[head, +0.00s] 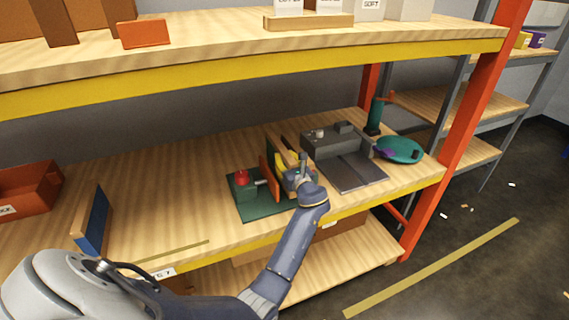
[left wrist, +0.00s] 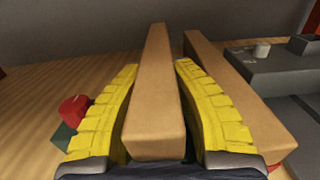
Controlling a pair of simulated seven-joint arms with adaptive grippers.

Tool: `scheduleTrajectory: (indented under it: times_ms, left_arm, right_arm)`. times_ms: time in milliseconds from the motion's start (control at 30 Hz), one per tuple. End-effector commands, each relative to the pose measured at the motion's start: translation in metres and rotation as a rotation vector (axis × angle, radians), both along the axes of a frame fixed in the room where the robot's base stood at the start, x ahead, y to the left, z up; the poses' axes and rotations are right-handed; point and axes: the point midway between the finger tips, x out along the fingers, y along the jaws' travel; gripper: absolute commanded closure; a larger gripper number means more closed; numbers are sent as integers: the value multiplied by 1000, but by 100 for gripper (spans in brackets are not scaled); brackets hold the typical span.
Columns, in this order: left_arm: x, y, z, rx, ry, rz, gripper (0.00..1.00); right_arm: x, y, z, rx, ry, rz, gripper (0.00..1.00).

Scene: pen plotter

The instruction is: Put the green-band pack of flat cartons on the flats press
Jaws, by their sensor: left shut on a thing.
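My left gripper (head: 289,162) is over the flats press, its yellow fingers shut on a flat brown pack (left wrist: 158,85), which also shows in the left wrist view between both fingers (left wrist: 160,110). The pack stands on edge; no green band shows on it, so I cannot tell its band colour. The flats press has a green base (head: 262,209), a red knob (head: 241,177) and an upright orange plate (head: 267,182). The hand hides part of the press. I cannot tell whether the pack touches the base. My right gripper is not in view.
A second brown slab (left wrist: 232,88) stands close right of the held pack. A grey machine (head: 345,160) is right of the press, then a round teal plate (head: 402,150). A blue upright panel (head: 93,218) and a red bin (head: 35,190) are left. Bare shelf lies between.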

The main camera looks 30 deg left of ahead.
Motion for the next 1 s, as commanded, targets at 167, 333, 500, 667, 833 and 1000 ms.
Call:
scheduleTrajectory:
  times_ms: [167, 333, 500, 667, 833, 1000]
  left_arm:
    - [0, 0, -15, 2, -1, 0, 100]
    - [0, 0, -17, 0, -3, 0, 100]
    - [0, 0, -17, 0, -3, 0, 100]
    - [0, 0, -21, 0, -1, 0, 73]
    - [0, 0, -20, 0, -1, 0, 56]
    - [0, 0, -20, 0, -1, 0, 56]
  right_arm:
    - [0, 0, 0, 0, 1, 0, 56]
    - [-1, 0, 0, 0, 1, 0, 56]
    - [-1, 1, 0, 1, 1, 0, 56]
    - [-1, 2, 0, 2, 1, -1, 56]
    - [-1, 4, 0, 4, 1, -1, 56]
    - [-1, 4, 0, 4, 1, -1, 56]
